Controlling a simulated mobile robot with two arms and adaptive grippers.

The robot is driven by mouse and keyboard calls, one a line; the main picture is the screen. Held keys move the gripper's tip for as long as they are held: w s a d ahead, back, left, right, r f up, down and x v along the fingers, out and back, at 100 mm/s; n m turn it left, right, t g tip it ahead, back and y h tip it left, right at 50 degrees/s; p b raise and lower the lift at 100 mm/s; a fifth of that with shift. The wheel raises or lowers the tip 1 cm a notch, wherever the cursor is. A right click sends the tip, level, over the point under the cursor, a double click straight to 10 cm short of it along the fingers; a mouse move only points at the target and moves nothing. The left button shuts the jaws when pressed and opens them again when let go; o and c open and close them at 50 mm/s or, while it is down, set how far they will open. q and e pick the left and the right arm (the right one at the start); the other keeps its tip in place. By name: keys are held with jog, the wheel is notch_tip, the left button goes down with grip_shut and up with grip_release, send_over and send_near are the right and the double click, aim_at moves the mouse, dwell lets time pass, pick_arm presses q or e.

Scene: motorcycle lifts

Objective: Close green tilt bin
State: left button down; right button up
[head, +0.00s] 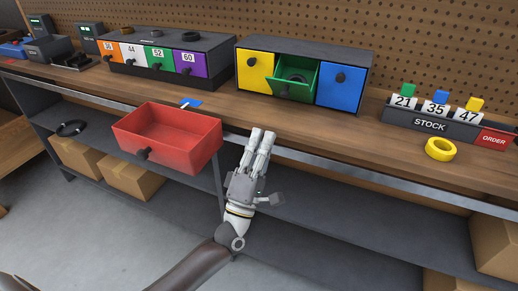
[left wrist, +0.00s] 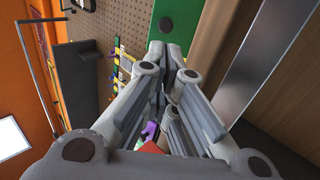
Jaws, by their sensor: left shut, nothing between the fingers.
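The dark bin unit (head: 305,53) stands on the bench with yellow, green and blue fronts. The green tilt bin (head: 294,90) in its middle is tipped open toward me, and a dark ring (head: 297,76) shows inside it. Its dark knob (head: 282,86) is on the front. My left gripper (head: 263,133) is shut and empty, at the bench's front edge, below the green bin and apart from it. In the left wrist view, the green front (left wrist: 182,10) and a dark knob (left wrist: 165,25) show beyond the shut fingers (left wrist: 172,62). My right gripper is not in view.
A red open drawer (head: 178,154) juts out at the bench front, left of my left gripper. The yellow bin (head: 255,68) and blue bin (head: 340,88) are closed. A yellow ring (head: 440,150) and a stock rack (head: 430,124) are at right. The bench top before the green bin looks clear.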

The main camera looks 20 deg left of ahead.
pick_arm(q)
send_near(280, 84)
jog(key=x, duration=0.4)
jog(key=shift+w+r+p, duration=0.1)
jog(key=shift+r+p, duration=0.1)
jog(key=shift+p, duration=0.2)
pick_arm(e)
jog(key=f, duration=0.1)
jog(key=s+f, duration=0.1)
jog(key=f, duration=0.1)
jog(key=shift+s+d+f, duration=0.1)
pick_arm(q)
jog(key=shift+r, duration=0.15)
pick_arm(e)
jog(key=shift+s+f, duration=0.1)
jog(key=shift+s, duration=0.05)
